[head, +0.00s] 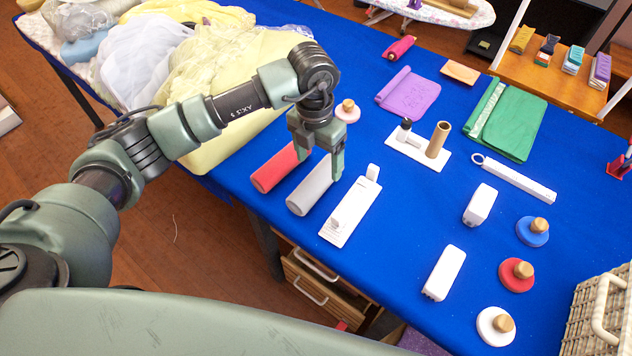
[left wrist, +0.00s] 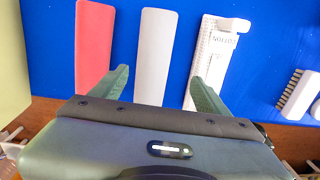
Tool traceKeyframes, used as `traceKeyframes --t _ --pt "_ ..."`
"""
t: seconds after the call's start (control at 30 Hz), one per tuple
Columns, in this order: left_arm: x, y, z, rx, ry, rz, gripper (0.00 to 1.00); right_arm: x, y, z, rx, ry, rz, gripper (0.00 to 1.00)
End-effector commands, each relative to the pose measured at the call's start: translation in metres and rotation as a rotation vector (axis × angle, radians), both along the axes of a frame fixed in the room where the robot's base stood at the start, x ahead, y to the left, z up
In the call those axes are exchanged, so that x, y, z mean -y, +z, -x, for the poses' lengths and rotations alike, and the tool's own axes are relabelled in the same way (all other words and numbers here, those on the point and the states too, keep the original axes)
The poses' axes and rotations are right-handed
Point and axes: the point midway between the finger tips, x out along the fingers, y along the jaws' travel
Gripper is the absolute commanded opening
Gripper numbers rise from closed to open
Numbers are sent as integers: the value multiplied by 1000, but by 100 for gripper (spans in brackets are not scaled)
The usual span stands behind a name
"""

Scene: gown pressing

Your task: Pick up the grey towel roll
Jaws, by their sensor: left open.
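The grey towel roll (head: 311,188) lies on the blue table between a red roll (head: 276,168) and a white holder (head: 350,211). My left gripper (head: 320,168) is open above the grey roll in the head view and hides part of it. In the left wrist view the grey roll (left wrist: 156,50) lies between the two open fingers (left wrist: 160,90), with the red roll (left wrist: 94,45) to its left and the white holder (left wrist: 214,55) to its right. Nothing is in the jaws. My right gripper is not in view.
Yellow and white fabric (head: 200,60) is piled at the table's left. White blocks (head: 480,204), knobbed discs (head: 516,274) and a stand with a brown tube (head: 438,139) are to the right. A wicker basket (head: 600,310) is at the lower right. Bare blue cloth lies between them.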

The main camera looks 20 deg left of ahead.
Motion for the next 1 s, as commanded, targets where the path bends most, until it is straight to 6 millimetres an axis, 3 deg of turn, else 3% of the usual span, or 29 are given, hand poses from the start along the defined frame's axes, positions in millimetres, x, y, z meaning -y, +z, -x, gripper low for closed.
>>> traceKeyframes --t 0.13,0.7,0.97,1.0 --pt "-16 -3 -3 0 19 -61 76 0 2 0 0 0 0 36" --pt "-6 -73 -2 -2 15 -57 76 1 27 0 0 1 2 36" --pt "-7 -76 -3 0 15 -56 76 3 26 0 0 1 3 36" --pt "-7 -76 -3 0 15 -56 64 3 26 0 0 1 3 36"
